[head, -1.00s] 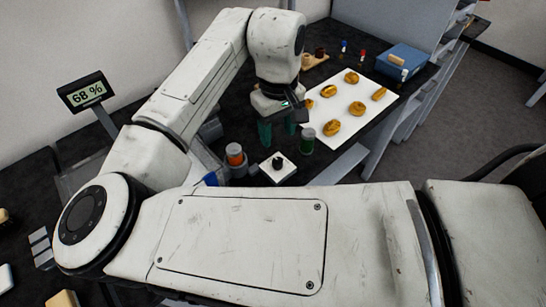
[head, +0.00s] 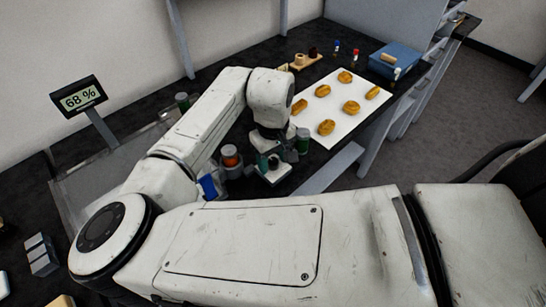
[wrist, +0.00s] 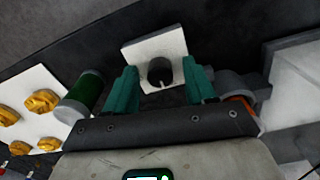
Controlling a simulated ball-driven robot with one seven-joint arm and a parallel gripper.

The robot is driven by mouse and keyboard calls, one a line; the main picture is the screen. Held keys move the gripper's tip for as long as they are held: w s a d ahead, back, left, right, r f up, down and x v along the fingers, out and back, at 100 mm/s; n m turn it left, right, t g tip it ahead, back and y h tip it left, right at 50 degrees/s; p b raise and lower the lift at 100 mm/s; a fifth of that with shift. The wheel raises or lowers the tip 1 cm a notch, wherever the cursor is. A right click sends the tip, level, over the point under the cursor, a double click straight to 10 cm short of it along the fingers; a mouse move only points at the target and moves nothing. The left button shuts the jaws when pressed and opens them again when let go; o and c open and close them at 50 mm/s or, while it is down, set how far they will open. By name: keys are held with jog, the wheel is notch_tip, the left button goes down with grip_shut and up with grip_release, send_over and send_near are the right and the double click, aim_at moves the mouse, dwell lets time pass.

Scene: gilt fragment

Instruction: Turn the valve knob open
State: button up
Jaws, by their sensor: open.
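The valve knob (wrist: 160,72) is a small black round knob with a pale mark, set on a white square plate (wrist: 141,52) in the wrist view. In the head view the plate (head: 277,176) shows partly below my gripper, and the knob is mostly hidden there. My gripper (wrist: 159,82) has two teal fingers spread apart, one on each side of the knob in the wrist view, with nothing held. In the head view my gripper (head: 268,162) points down over the plate. I cannot tell whether the fingers touch the knob.
A green jar (head: 303,140) stands close to the right of my gripper. An orange-filled jar (head: 231,158) stands to its left. A white board (head: 333,139) with several golden pieces lies beyond. A display (head: 79,99) reads 68 %. A blue box (head: 395,62) sits at the far right.

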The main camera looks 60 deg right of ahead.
jog(key=shift+c, duration=0.5)
grip_shut()
jog(key=m+p, duration=0.1)
jog(key=m, duration=0.3)
jog(key=shift+m, duration=0.3)
jog(key=m, duration=0.4)
jog(key=shift+m+p, duration=0.3)
jog(key=shift+p, duration=0.05)
jog(key=m, duration=0.4)
jog(key=shift+m, duration=0.3)
jog(key=shift+w+m+b, duration=0.1)
jog(key=shift+m+b, duration=0.55)
jog(key=shift+m, duration=1.45)
